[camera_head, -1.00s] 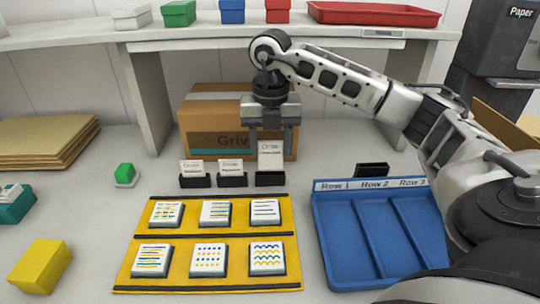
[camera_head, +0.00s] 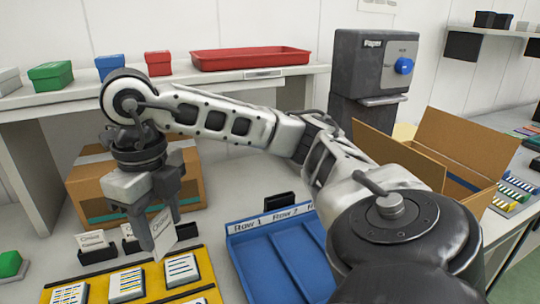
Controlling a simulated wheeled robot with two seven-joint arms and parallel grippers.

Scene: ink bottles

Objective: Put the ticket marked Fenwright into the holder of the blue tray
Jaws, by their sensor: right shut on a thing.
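My right gripper (camera_head: 156,222) is shut on a white ticket (camera_head: 165,228), held tilted above the yellow mat's far edge. The name on this ticket is too small to read. Two other white tickets, one at the left (camera_head: 93,240) and one beside it (camera_head: 128,231), stand in black holders, partly hidden by the gripper. The blue tray (camera_head: 262,272) lies to the right of the gripper, with row labels along its far rim. A small black holder (camera_head: 279,201) stands just behind that rim and looks empty. My left gripper is out of view.
The yellow mat (camera_head: 208,296) with white cards is at the front left. A cardboard box (camera_head: 88,188) stands behind the gripper. A shelf with a red tray (camera_head: 250,58) runs above. An open carton (camera_head: 465,150) and dark machine (camera_head: 372,75) are at the right.

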